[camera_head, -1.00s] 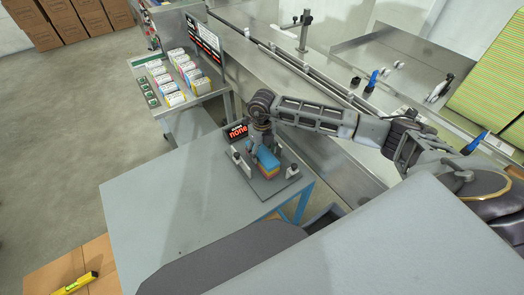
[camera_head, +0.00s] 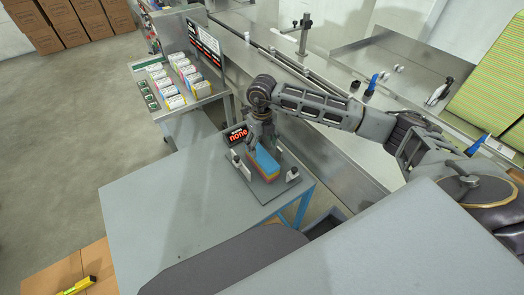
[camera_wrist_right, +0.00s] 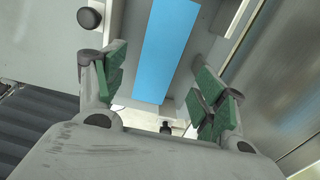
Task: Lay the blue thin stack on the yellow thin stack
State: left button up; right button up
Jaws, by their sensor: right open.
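The blue thin stack (camera_head: 267,162) lies on top of a pile on a grey plate with posts. Under it, a narrow yellow-to-orange edge (camera_head: 276,174) shows; I take this for the yellow thin stack, mostly hidden by the blue one. My right gripper (camera_head: 258,143) is above the far end of the pile. In the right wrist view, its green-padded fingers (camera_wrist_right: 160,70) are spread wide, with the blue stack (camera_wrist_right: 166,45) lying beyond and between them, apart from both pads. My left gripper is not in view.
The grey plate (camera_head: 258,191) has white-topped posts around the pile. A small sign reading "none" (camera_head: 238,135) stands behind it. The grey table (camera_head: 165,215) is clear to the left.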

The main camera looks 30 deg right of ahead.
aim_at(262, 155)
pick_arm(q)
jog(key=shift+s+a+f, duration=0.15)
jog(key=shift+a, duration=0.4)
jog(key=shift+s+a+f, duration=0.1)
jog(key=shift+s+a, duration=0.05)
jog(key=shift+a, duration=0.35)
pick_arm(e)
notch_tip(262, 155, up, 6)
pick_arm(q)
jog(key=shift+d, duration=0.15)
pick_arm(e)
jog(key=shift+r, duration=0.1)
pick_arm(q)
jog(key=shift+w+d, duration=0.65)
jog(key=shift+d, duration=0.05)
